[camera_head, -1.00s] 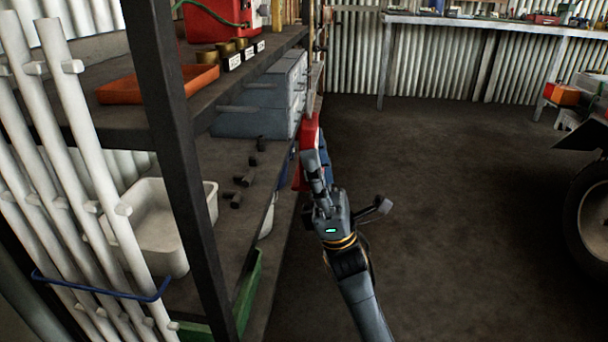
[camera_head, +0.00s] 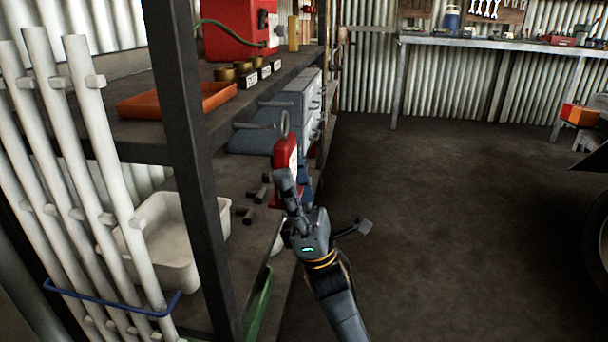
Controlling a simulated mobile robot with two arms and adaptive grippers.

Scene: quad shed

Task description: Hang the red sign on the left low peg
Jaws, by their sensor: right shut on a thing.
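The red sign (camera_head: 286,152) has a pale patch on its face and a grey hanging ring (camera_head: 285,124) at its top. My right gripper (camera_head: 285,180) is shut on its lower part and hides some of it. The sign is upright, seen at a slant. Two thin grey pegs stick out at the grey-blue cabinet, a lower left one (camera_head: 252,126) and an upper right one (camera_head: 274,104). The ring appears just right of the lower peg's end. I cannot tell whether they touch. My left gripper is not in view.
A dark shelf post (camera_head: 185,150) and white pipes (camera_head: 80,170) stand at the left. An orange tray (camera_head: 180,100) and several small brass items lie on the upper shelf. A white tub (camera_head: 165,240) and black stubs (camera_head: 245,214) are below. The floor (camera_head: 430,220) at right is open.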

